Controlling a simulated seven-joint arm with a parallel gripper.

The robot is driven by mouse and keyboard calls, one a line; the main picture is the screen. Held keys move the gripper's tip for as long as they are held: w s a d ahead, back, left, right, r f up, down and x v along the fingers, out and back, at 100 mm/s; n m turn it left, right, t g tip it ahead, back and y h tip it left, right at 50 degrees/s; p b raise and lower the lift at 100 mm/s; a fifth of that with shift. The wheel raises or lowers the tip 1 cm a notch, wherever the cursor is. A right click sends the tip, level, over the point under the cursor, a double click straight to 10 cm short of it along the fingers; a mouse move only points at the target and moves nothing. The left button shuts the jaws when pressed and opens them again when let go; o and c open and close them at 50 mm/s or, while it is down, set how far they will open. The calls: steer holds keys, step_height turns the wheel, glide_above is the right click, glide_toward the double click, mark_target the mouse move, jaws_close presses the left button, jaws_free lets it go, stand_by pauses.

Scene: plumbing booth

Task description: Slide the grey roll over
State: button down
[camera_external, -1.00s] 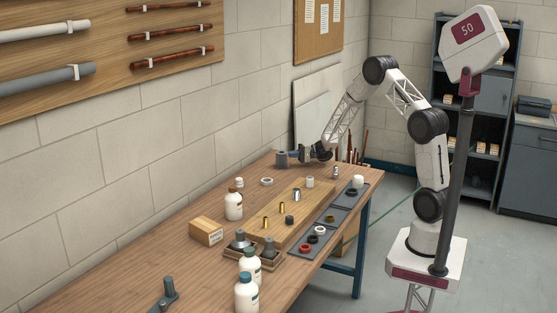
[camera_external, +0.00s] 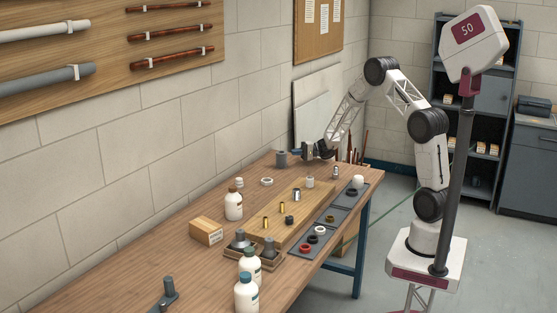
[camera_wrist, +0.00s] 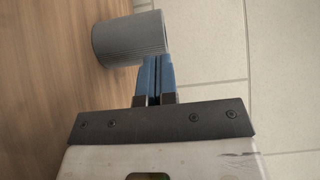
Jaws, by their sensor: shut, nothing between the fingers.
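The grey roll (camera_external: 281,159) stands upright at the far end of the wooden workbench, near the wall. In the wrist view the grey roll (camera_wrist: 130,38) is a ribbed cylinder close in front of my fingertips. My gripper (camera_external: 302,153) is low over the far end of the bench, to the right of the roll. Its blue fingers (camera_wrist: 155,62) are closed together with nothing between them. The fingertips overlap the roll's near edge in the wrist view; I cannot tell if they touch it.
A white ring (camera_external: 267,181) lies nearer on the bench. A wooden block (camera_external: 290,215) with several fittings and grey trays (camera_external: 340,215) fill the right side. White bottles (camera_external: 234,206) and a cardboard box (camera_external: 206,231) stand nearer. The wall is close behind the roll.

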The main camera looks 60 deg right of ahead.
steer(key=v, duration=1)
steer(key=shift+d+r, duration=0.1)
steer(key=shift+d, duration=0.1)
steer(key=w+d+n+g+y, duration=0.1)
steer(key=w, duration=0.2)
steer(key=w+d+f+n+g+y, duration=0.1)
steer(key=w+d+g, duration=0.1)
steer(key=w+d+n+g+y, duration=0.1)
steer(key=w+d, duration=0.1)
steer(key=w, duration=0.1)
steer(key=shift+w+f, duration=0.3)
steer(key=shift+f, duration=0.05)
steer(key=shift+w+d+f+n+g+y, duration=0.2)
steer(key=shift+w+d+n+g+y, duration=0.1)
steer(key=shift+w+d+n+g, duration=0.35)
steer(key=shift+a, duration=0.2)
steer(key=x, duration=1)
steer(key=shift+s+a, duration=0.2)
steer(key=shift+a, duration=0.25)
steer(key=shift+s+a, duration=0.2)
steer(key=shift+a, duration=0.3)
steer(key=shift+s+a, duration=0.35)
steer(key=shift+a, duration=0.5)
